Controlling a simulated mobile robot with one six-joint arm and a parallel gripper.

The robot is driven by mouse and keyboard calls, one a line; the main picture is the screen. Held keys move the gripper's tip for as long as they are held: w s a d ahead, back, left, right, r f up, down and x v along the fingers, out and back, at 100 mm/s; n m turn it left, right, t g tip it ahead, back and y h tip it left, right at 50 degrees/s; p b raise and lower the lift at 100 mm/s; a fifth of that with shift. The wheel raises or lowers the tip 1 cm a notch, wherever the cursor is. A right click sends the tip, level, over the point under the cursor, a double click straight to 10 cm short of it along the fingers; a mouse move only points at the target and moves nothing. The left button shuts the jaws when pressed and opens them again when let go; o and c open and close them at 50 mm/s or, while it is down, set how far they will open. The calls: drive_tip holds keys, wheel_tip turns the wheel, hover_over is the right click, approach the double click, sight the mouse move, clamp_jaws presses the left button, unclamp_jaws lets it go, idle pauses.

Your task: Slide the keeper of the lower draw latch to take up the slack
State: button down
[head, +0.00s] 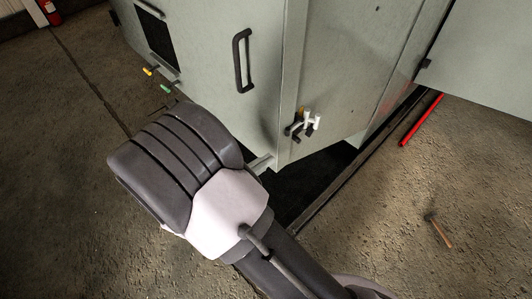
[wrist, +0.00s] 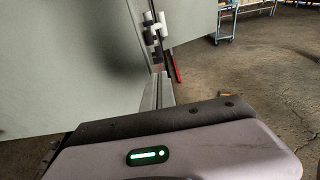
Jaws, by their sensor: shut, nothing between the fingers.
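A draw latch (head: 303,124) with white and dark parts and an orange piece sits low on the grey cabinet, near its corner edge. It also shows in the wrist view (wrist: 153,28), at the top, beyond my fingers. I cannot tell its keeper from its other parts. My gripper (wrist: 161,76) is shut and empty, its fingers pointing towards the latch area and apart from it. In the head view a short grey piece of my gripper (head: 261,162) shows below and left of the latch; my dark wrist hides the rest.
The grey cabinet (head: 212,90) carries a black handle (head: 238,62) and yellow and green-tipped levers (head: 149,71) at left. A grey panel (head: 480,65) stands at upper right. A red bar (head: 421,119) and a hammer (head: 438,230) lie on the floor. A blue cart (wrist: 225,22) is farther off.

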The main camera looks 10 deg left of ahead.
sight(298, 140)
drive_tip(key=x, duration=0.9)
drive_tip(key=shift+w+d, duration=0.3)
drive_tip(key=shift+w+d+f, duration=0.1)
drive_tip(key=shift+w+d, duration=0.35)
drive_tip(key=shift+w, duration=0.1)
drive_tip(key=shift+r, duration=0.25)
